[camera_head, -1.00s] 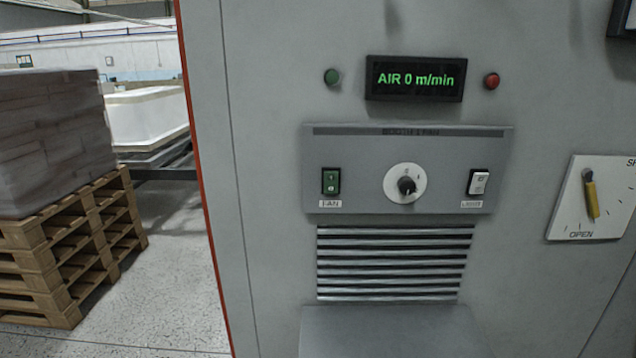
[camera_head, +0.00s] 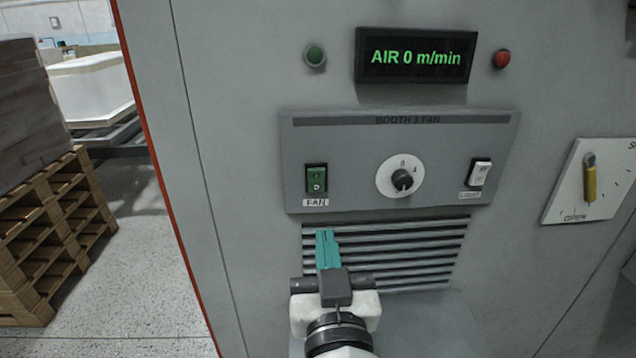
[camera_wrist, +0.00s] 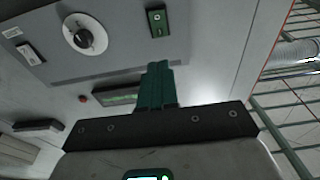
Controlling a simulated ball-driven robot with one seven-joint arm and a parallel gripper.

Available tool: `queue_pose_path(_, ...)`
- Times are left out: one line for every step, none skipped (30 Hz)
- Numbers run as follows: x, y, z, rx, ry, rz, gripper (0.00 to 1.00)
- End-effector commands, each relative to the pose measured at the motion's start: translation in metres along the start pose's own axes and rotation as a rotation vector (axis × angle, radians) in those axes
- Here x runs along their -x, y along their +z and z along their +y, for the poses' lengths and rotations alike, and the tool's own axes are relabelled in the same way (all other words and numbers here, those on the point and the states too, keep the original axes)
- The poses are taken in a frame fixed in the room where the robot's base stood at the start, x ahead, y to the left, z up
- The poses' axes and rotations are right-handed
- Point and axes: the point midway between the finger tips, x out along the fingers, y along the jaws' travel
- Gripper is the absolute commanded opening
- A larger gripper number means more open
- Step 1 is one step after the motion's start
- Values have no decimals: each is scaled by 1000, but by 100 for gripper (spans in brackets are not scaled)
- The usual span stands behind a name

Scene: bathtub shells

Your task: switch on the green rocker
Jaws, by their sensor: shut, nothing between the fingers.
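The green rocker (camera_head: 317,179) sits at the left of the grey "BOOTH 1 FAN" panel, above a "FAN" label. It also shows in the wrist view (camera_wrist: 157,22), near the top. My gripper (camera_head: 326,236) has teal fingers that are shut and empty. In the head view it is in front of the vent slats, below the rocker and apart from it. In the wrist view the fingertips (camera_wrist: 157,66) point toward the panel, below the rocker in the picture. The display (camera_head: 415,57) reads "AIR 0 m/min".
A round knob (camera_head: 401,178) and a white rocker (camera_head: 480,173) share the panel. Above are a green lamp (camera_head: 315,56) and a red one (camera_head: 502,58). A yellow lever (camera_head: 589,182) is at right. Loaded pallets (camera_head: 60,235) stand at left, with bare floor beside them.

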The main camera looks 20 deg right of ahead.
Motion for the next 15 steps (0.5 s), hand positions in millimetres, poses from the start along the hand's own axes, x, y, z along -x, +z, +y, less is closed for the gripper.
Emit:
queue_pose_path(-6, -2, 1, 2, 2, 1, 0)
queue_pose_path(-9, -3, 1, 2, 3, 2, 0)
queue_pose_path(-15, -3, 1, 2, 3, 2, 0)
queue_pose_path(-20, -3, 1, 2, 4, 1, 0)
queue_pose_path(-25, -4, 2, 2, 4, 1, 0)
queue_pose_path(-33, -4, 1, 3, 3, 2, 0)
queue_pose_path(-39, -5, 1, 3, 3, 2, 0)
queue_pose_path(-45, -5, 1, 4, 4, 2, 0)
queue_pose_path(-53, -5, 2, 3, 4, 1, 0)
queue_pose_path(-59, -4, 1, 4, 4, 1, 0)
queue_pose_path(-65, -5, 1, 3, 3, 1, 0)
queue_pose_path(-73, -4, 2, 3, 4, 1, 0)
queue_pose_path(-79, -5, 2, 4, 4, 2, 0)
queue_pose_path(-85, -4, 1, 4, 3, 2, 0)
queue_pose_path(-92, -4, 1, 4, 3, 1, 0)
